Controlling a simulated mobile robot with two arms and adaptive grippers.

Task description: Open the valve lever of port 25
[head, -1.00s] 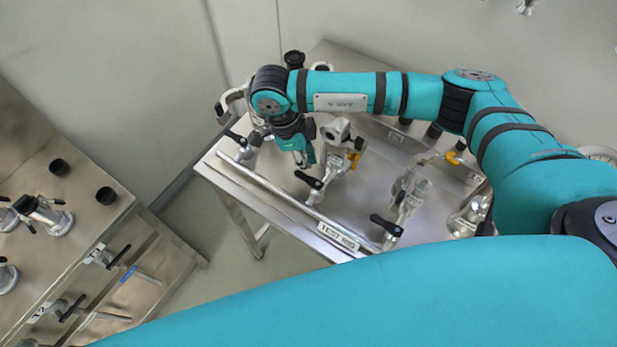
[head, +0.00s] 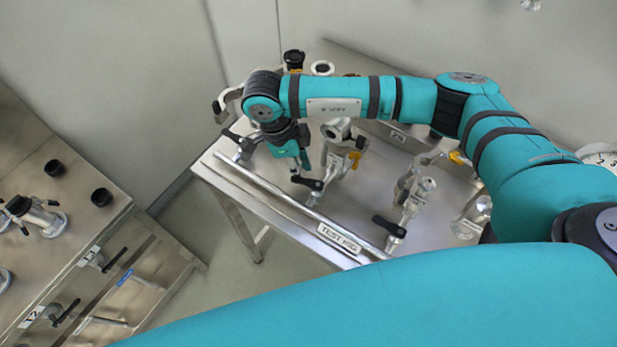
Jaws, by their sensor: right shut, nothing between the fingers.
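My right gripper (head: 303,170) is shut and empty, pointing down over the steel test rig table. Its tips are close to a black valve lever (head: 307,183) at the foot of a silver valve fitting; I cannot tell if they touch. Another black lever (head: 232,136) is to the left, partly behind my wrist, and a third black lever (head: 388,226) is to the right. My left gripper is not in view.
A rail (head: 290,205) runs along the table's front edge, with a "TEST RIG" plate (head: 339,238). Yellow-handled fittings (head: 354,158) stand behind the levers. A second steel cabinet with fittings (head: 103,197) is at the left, with a floor gap between.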

